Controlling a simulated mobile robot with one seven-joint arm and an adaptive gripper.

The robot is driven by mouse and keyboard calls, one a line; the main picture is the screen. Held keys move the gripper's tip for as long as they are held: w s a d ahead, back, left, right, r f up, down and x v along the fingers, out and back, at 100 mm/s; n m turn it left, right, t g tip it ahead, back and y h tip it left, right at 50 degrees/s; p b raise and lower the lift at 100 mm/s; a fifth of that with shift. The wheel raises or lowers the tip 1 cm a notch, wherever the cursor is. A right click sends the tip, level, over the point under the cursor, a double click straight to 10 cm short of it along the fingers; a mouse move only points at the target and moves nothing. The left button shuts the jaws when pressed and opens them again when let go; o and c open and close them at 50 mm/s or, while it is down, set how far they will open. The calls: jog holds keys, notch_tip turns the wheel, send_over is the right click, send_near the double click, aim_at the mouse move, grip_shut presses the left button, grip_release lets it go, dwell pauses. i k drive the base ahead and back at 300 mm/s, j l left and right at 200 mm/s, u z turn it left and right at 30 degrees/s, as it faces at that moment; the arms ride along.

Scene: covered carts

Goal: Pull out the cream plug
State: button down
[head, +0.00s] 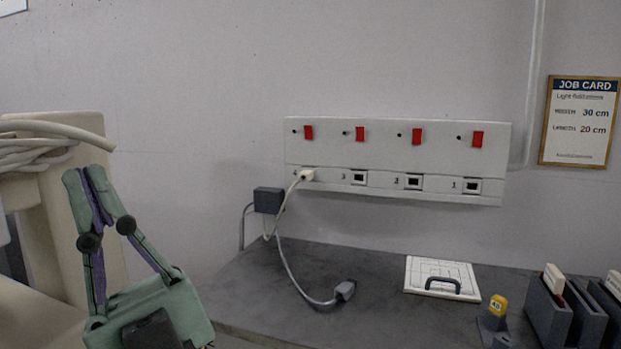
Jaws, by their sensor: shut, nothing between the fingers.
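The cream plug (305,175) sits in the leftmost socket of the white wall panel (400,145). A grey cable runs down from it past a dark grey box (268,200) to a grey connector (345,290) lying on the dark counter. My gripper (82,172) is at the left of the head view, well left of the plug and nearer to the camera. It points upward, shut and empty, with its fingers close together at the tips.
The panel has red switches and several sockets. On the dark counter (240,290) stand a white board with a handle (440,278), a yellow-topped item (497,306) and dark holders (550,312). A job card (580,121) hangs at right.

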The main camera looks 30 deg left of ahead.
aim_at(305, 176)
jog(key=u, duration=1.6)
jog(key=i+l, duration=0.15)
jog(key=l, duration=0.2)
jog(key=i+l, duration=0.1)
jog(key=l, duration=0.3)
jog(key=i+l, duration=0.15)
jog(key=l, duration=0.2)
jog(key=i+l, duration=0.1)
jog(key=l, duration=0.25)
jog(key=i+l, duration=0.15)
jog(key=l, duration=0.2)
jog(key=u, duration=0.05)
